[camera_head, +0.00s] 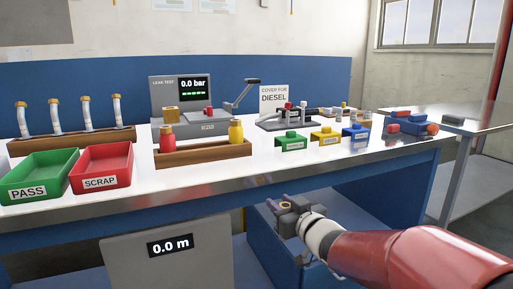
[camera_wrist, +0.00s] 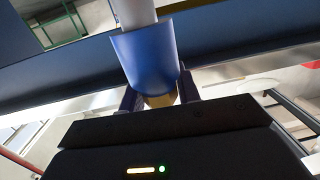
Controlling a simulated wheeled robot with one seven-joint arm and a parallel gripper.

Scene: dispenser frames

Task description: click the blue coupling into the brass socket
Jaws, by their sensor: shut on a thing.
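My gripper (camera_head: 286,205) is low in front of the bench, below its front edge, with a small yellowish ring between the fingers. In the wrist view my gripper (camera_wrist: 160,95) is shut on a blue sleeve, which looks like the blue coupling (camera_wrist: 145,62). A pale grey hose or rod (camera_wrist: 134,12) runs from its upper end. A brass-coloured part (camera_wrist: 160,101) shows at its lower end between the fingers; I cannot tell whether it belongs to the coupling. A brass-coloured block (camera_head: 171,115) sits on the leak tester; I cannot tell whether it is the socket.
The bench (camera_head: 215,190) carries a green PASS tray (camera_head: 62,180), a red SCRAP tray (camera_head: 105,183), a wooden rack (camera_head: 205,153) with red and yellow bottles, and green, yellow and blue covers (camera_head: 355,133). The leak tester (camera_head: 180,88) stands behind. A blue cabinet (camera_head: 275,250) is below my gripper.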

